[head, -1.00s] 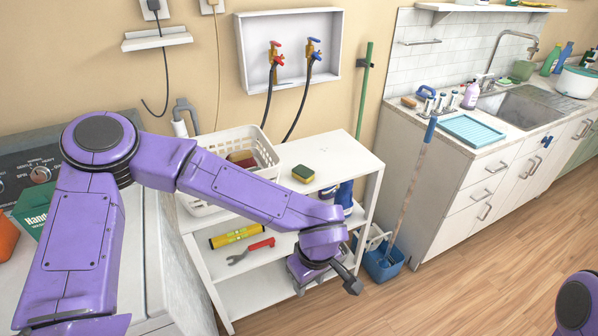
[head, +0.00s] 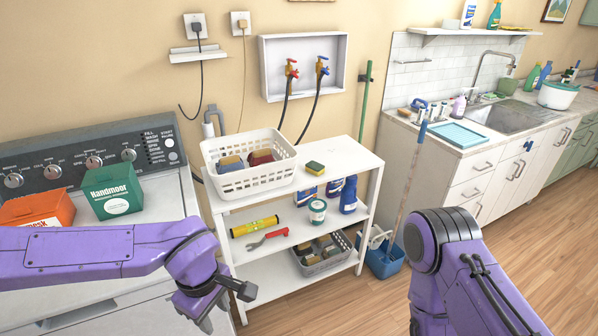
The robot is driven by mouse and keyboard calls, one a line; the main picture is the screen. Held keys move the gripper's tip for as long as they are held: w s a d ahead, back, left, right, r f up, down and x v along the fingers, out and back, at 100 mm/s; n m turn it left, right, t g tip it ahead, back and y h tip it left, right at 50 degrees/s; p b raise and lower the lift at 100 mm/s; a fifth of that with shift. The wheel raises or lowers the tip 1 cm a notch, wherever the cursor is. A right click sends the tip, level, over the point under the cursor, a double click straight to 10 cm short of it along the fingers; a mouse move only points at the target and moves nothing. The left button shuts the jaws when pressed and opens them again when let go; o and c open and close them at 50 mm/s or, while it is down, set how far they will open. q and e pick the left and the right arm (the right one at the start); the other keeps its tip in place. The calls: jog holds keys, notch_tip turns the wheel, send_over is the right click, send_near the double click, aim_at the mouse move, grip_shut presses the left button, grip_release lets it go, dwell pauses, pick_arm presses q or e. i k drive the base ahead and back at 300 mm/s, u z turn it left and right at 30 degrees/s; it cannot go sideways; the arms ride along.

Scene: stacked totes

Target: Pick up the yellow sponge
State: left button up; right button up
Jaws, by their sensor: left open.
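The yellow sponge (head: 315,168) has a green layer and lies on the bare top of the white shelf unit, right of the white basket. My left gripper (head: 208,318) is at the lower left, in front of the shelf unit and well below and left of the sponge. It is open and apart from the sponge, with its fingers pointing down and only partly visible. My right arm shows at the lower right, but its gripper is out of view.
A white basket (head: 253,181) with brushes stands left of the sponge on the shelf unit (head: 345,156). Bottles and tools fill the middle shelf, and a grey basket (head: 322,268) is at the bottom. A washing machine with green (head: 112,190) and orange (head: 38,208) boxes stands left.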

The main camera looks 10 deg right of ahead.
aim_at(316, 169)
jog(key=z, duration=0.45)
jog(key=i, duration=1.1)
jog(key=z, duration=0.3)
jog(key=i, duration=1.1)
jog(key=u, duration=0.15)
